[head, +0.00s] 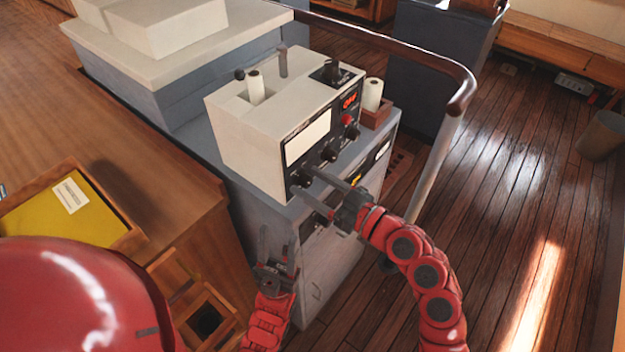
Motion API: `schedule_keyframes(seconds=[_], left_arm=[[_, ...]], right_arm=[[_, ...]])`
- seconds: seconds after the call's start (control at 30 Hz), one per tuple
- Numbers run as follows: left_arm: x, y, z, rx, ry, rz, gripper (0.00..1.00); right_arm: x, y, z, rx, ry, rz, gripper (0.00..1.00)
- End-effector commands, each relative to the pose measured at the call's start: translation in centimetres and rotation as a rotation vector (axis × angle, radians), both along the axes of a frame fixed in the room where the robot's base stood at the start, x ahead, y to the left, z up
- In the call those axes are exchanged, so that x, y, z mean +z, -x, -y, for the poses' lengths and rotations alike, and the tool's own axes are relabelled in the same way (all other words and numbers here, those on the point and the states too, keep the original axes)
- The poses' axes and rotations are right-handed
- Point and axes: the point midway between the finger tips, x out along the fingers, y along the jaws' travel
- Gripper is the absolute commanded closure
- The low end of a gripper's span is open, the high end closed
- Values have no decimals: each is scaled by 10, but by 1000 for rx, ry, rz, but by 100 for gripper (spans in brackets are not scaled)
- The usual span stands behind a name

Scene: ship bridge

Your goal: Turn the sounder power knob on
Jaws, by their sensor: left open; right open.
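The sounder is a cream box (250,135) with a dark front panel, on a grey cabinet. Its panel has a pale screen (308,138), a lit red display (349,99), a red button or lamp (347,119) and several black knobs, including an upper right knob (351,133), a middle knob (330,154) and a lower left knob (300,179). I cannot read which is the power knob. My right gripper (304,182) is open, its fingertips at the panel's lower left knob; contact is unclear. My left gripper (277,238) is open and empty, lower, before the cabinet.
A paper roll (372,94) stands in a small wooden holder beside the sounder. A curved handrail (440,76) rises at the right. A wooden desk (120,130) with a yellow tray (60,218) lies left. The plank floor at right is mostly clear.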

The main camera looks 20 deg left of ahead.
Motion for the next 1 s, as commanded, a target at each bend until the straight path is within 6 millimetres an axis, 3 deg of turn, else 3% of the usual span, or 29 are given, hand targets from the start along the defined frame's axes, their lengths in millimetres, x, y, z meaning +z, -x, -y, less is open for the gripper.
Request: schedule_keyframes(seconds=[0.27, 0.63, 1.0], left_arm=[[0, 0, 0, 0, 0, 0, 50], [0, 0, 0, 0, 0, 0, 50], [-6, 0, 0, 0, 0, 0, 50]], right_arm=[[-1, -1, -1, 0, 1, 0, 33], [-1, -1, -1, 0, 2, -2, 98], [-3, -1, -1, 0, -7, -23, 100]])
